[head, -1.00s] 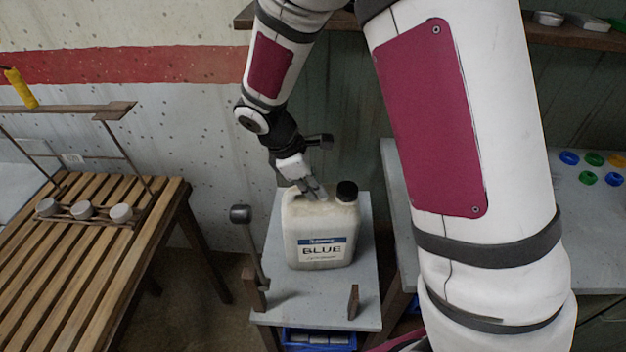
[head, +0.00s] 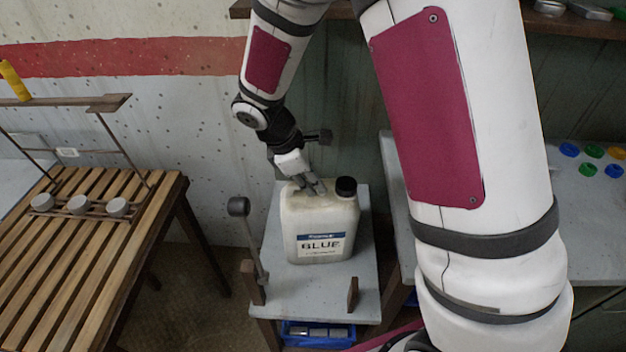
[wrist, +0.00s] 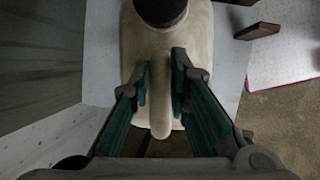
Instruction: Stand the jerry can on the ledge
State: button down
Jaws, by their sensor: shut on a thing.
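In the wrist view, the green-padded fingers of my gripper (wrist: 162,86) lie on both sides of the handle of the jerry can (wrist: 160,52). The fingertips are partly hidden in the head view. I cannot tell which surface is the ledge.
A lever with a dark knob (head: 238,206) rises at the stand's left edge; a small wooden upright (head: 353,294) stands front right. A blue crate (head: 318,334) sits below. A slatted bench (head: 95,230) is left, a grey table (head: 570,225) right, a brown shelf (head: 585,38) top right.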

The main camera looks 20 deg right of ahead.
jog(key=shift+f, duration=0.4)
jog(key=c, duration=1.4)
grip_release()
jog(key=shift+c, duration=0.2)
jog(key=v, duration=1.1)
jog(key=s+d+r+m+t+y+p, duration=0.1)
jog(key=s+d+r+m, duration=0.15)
jog(key=s+r, duration=0.35)
jog(key=s+d+r+m+y, duration=0.1)
jog(key=s+d+r+m, duration=0.1)
jog(key=s+r+m, duration=0.25)
jog(key=s+d+r+m+t+y+p, duration=0.1)
jog(key=s+r+m, duration=0.1)
jog(key=s, duration=0.5)
jog(key=s+d+r+m+t+y, duration=0.1)
jog(key=s+r+m+t, duration=0.1)
jog(key=s+m, duration=0.3)
jog(key=s, duration=0.2)
jog(key=shift+s+r+m+y+p, duration=0.2)
jog(key=shift+s+m+y+p, duration=0.1)
jog(key=shift+y+p, duration=0.1)
